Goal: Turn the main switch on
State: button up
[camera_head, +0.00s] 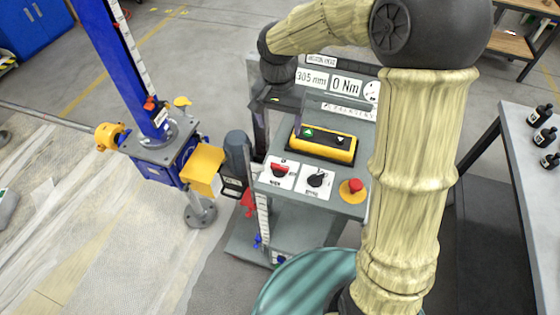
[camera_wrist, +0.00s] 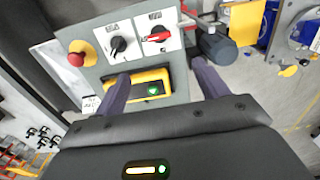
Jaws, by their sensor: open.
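The panel of a grey control cabinet (camera_head: 340,203) carries a red rotary switch (camera_head: 278,170) on a white plate, which looks like the main switch. In the wrist view this red switch (camera_wrist: 158,37) lies ahead of my gripper, with its handle roughly sideways; its small label is too blurred to read. A black rotary switch (camera_head: 316,180) is beside it on a second white plate, also in the wrist view (camera_wrist: 119,44). My gripper (camera_wrist: 162,86) is open and empty, its two fingers wide apart, apart from the switch. In the head view its fingers are hard to make out.
A red emergency button (camera_head: 354,186) on a yellow base sits right of the switches. A yellow box (camera_head: 322,145) with a green button lies behind them. A dark motor cylinder (camera_head: 237,152) and a blue jack stand left. A grey table (camera_head: 530,130) stands right.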

aim_at(278, 165)
notch_tip(278, 165, down, 17)
jog(key=p, duration=0.2)
jog(key=shift+d+f+p, duration=0.1)
jog(key=shift+f+p, duration=0.05)
jog(key=shift+p, duration=0.15)
jog(key=c, duration=1)
jog(key=shift+w+n, duration=0.1)
jog(key=shift+n, duration=0.3)
jog(key=n, duration=0.3)
jog(key=shift+b, duration=0.3)
jog(key=n, duration=0.9)
jog(key=shift+a, duration=0.2)
jog(key=n+p, duration=0.1)
jog(key=n, duration=0.4)
jog(key=shift+a, duration=0.1)
